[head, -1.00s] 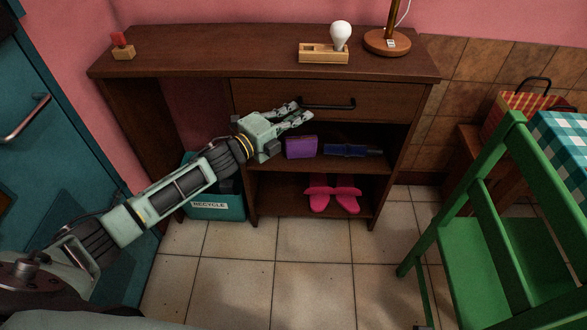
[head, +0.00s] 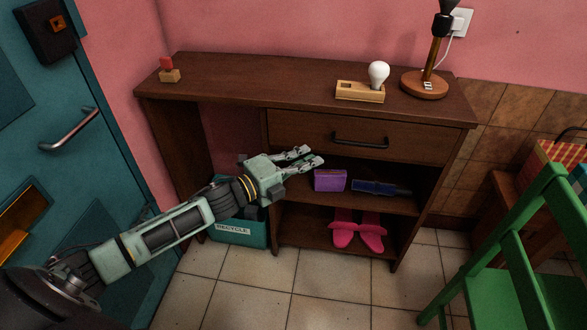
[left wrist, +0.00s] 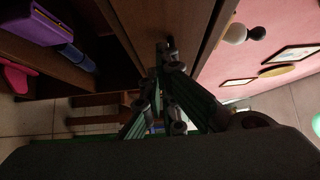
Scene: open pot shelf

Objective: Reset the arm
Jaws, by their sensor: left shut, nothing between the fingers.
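My left gripper (head: 314,157) reaches in from the left in the head view, in front of the desk's open shelf and below the drawer handle (head: 360,140). Its fingers are shut and hold nothing. They also show in the left wrist view (left wrist: 170,92), with the drawer front beyond them. The purple box (head: 330,181) and the dark blue object (head: 380,187) lie on the upper shelf, to the right of the fingers. My right gripper is not in view.
The wooden desk (head: 225,82) bears a light bulb on a wooden block (head: 360,92) and a lamp (head: 425,85). Pink shoes (head: 357,235) are on its bottom shelf. A teal recycle bin (head: 240,232) stands below my arm. A green chair (head: 505,255) stands at right, a teal door (head: 60,120) at left.

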